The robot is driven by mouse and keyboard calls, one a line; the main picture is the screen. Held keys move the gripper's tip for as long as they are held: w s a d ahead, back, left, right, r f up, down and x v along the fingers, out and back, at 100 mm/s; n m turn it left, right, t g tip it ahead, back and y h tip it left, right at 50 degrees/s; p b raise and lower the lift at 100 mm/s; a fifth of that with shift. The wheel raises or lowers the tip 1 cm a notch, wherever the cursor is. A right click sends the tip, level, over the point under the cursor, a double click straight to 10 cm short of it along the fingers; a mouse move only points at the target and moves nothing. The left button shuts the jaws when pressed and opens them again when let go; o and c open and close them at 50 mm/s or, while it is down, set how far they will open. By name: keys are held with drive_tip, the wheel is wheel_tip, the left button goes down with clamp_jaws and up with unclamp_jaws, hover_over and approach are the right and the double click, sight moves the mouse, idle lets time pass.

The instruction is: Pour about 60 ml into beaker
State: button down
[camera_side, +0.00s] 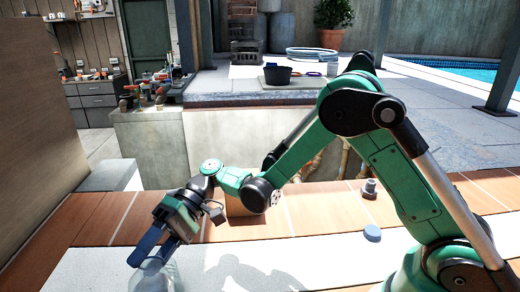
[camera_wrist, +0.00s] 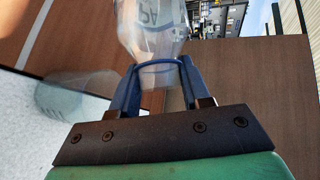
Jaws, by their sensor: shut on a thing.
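My gripper (camera_side: 152,252) has two blue fingers and is low at the left in the side view. In the wrist view the fingers (camera_wrist: 158,68) are shut around a clear bottle (camera_wrist: 152,32) with pale lettering. The bottle's far end is cut off by the top edge. A clear, round vessel (camera_wrist: 75,92), likely the beaker, shows left of the gripper in the wrist view, by the white surface. In the side view, clear material (camera_side: 152,278) shows below the fingers, cut off by the frame. I cannot tell bottle from beaker there. No liquid level is readable.
A small blue disc (camera_side: 372,232) and a dark fitting (camera_side: 369,188) lie right of centre. A tan block (camera_side: 240,205) sits behind my wrist. A brown panel (camera_side: 50,125) stands at the left. The white surface (camera_side: 235,265) right of my gripper is mostly free.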

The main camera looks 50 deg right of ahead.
drive_tip(key=shift+w+f, duration=0.1)
drive_tip(key=shift+d+m+y, duration=0.1)
drive_tip(key=shift+m+y, duration=0.3)
drive_tip(key=shift+y, duration=0.2)
idle(0.6)
drive_tip(key=shift+s+a+g+b, duration=0.4)
drive_tip(key=shift+a, duration=0.2)
idle(0.4)
drive_tip(key=shift+m+y+b, duration=0.6)
drive_tip(key=shift+b, duration=0.2)
idle(1.2)
drive_tip(key=shift+s+n+t+h, duration=0.2)
drive_tip(key=shift+n+t+h, duration=0.2)
drive_tip(key=shift+n+h, duration=0.65)
drive_tip(key=shift+s+a+r+n+t+h, duration=0.2)
drive_tip(key=shift+s+r+n+t+h, duration=0.2)
drive_tip(key=shift+r+h, duration=0.2)
drive_tip(key=shift+w, duration=0.1)
drive_tip(key=shift+h, duration=0.25)
idle(0.7)
